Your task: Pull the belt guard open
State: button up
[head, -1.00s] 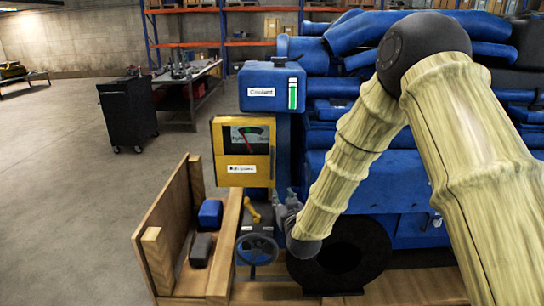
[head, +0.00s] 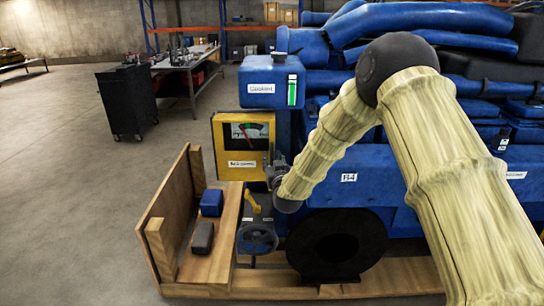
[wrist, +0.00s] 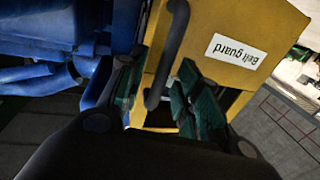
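The belt guard (head: 225,150) is a yellow box-like panel on the engine's left end, with a dial window and a white label. In the wrist view the yellow guard (wrist: 225,25) fills the upper middle, its "Belt guard" label upside down. A dark bar handle (wrist: 172,50) stands out from its face. My gripper (wrist: 158,98) is open, its green-padded fingers on either side of the handle's lower end. I cannot tell whether either finger touches the handle. In the head view my gripper (head: 273,170) is at the guard's lower right corner. The guard appears closed.
The blue coolant tank (head: 258,95) is just above the guard. A handwheel (head: 257,239) and yellow lever (head: 253,203) are below it. A wooden crate (head: 162,205) holding two dark blocks stands at left. Open floor lies farther left, with a black cabinet (head: 126,100).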

jog(key=shift+w+a, duration=0.15)
jog(key=shift+w, duration=0.35)
grip_shut()
jog(key=shift+s, duration=0.1)
